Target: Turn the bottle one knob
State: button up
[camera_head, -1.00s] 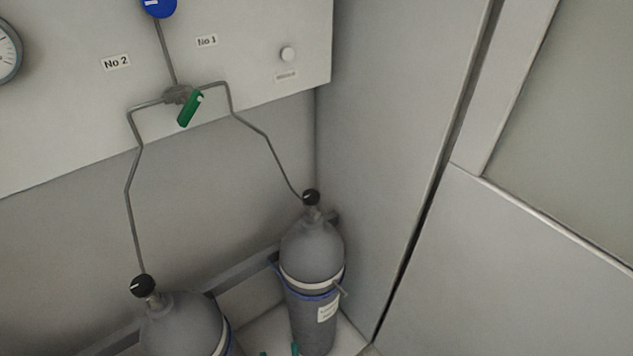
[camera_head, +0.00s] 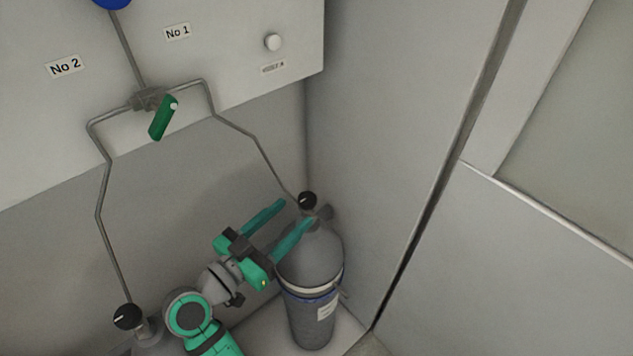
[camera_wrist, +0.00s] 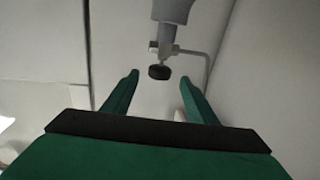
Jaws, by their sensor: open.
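The bottle one knob (camera_head: 307,200) is black and round with a white mark. It sits on top of the grey bottle (camera_head: 318,255) in the corner, on the line that runs from the No 1 label (camera_head: 177,32). My gripper (camera_head: 297,212) is open, its two green fingers pointing at the knob from the left, with one finger in front of the bottle's shoulder. In the wrist view the knob (camera_wrist: 160,72) shows just beyond and between the open fingertips (camera_wrist: 158,78), apart from both. Nothing is held.
A second bottle knob (camera_head: 127,317) is at the lower left, its bottle partly hidden by my arm. Thin pipes run down to both bottles. A wall stands close to the right of bottle one.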

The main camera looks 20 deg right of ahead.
aim_at(313, 193)
jog(key=shift+w+d+r, duration=0.1)
jog(key=shift+r, duration=0.2)
jog(key=shift+w+d, duration=0.1)
jog(key=shift+d, duration=0.15)
jog(key=x, duration=1)
jog(key=c, duration=1.1)
